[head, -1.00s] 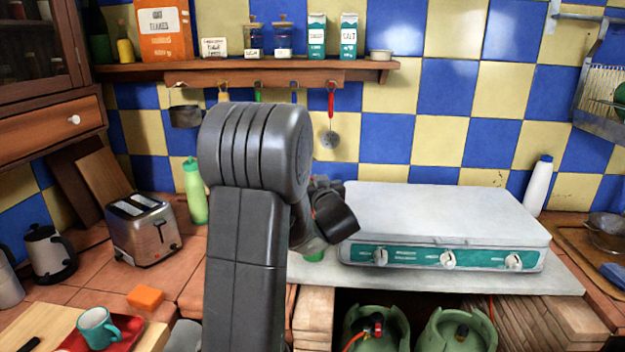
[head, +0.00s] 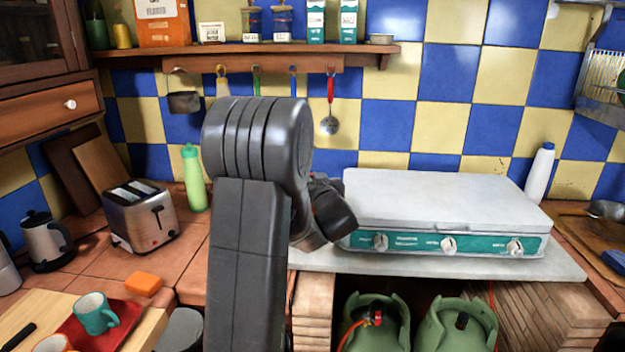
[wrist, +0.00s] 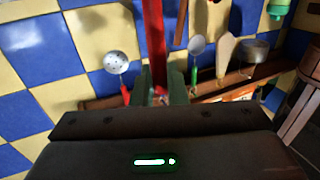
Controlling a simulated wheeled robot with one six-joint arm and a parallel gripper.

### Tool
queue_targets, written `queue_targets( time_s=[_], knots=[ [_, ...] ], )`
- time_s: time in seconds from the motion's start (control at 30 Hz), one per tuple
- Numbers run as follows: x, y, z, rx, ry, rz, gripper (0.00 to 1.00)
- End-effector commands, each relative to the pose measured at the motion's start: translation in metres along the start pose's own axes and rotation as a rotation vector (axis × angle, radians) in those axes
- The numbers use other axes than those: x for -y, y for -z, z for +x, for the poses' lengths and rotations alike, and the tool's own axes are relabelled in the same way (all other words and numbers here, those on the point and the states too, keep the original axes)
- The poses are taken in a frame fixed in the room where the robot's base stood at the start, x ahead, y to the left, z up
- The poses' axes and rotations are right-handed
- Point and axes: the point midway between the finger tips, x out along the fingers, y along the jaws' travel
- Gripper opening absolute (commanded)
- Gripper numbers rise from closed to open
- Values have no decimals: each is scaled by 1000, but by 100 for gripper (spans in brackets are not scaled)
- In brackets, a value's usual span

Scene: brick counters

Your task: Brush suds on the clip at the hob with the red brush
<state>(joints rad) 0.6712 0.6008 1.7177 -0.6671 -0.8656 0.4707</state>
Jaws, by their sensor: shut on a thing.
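My gripper (wrist: 163,92) shows in the wrist view, shut on the red brush (wrist: 153,40), whose red handle runs up out of the frame. The brush's bristles are out of view. In the head view my own arm hides the brush and the jaws; only my dark wrist shows, just left of the hob. The hob (head: 440,200) is closed under a white lid, with a teal front panel and three knobs. I cannot make out the clip or any suds in either view.
Two green gas cylinders (head: 461,325) stand in the opening below the hob. A white bottle (head: 540,172) stands behind the hob's right end. A toaster (head: 141,215), green bottle (head: 194,178) and orange sponge (head: 144,284) are on the left counter. Utensils hang under the shelf (head: 240,60).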

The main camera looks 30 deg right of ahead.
Motion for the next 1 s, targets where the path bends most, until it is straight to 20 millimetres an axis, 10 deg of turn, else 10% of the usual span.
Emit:
queue_targets(
  time_s=[1.0],
  knots=[
    [0, -11, 0, 0, 0, 0, 0]
  ],
)
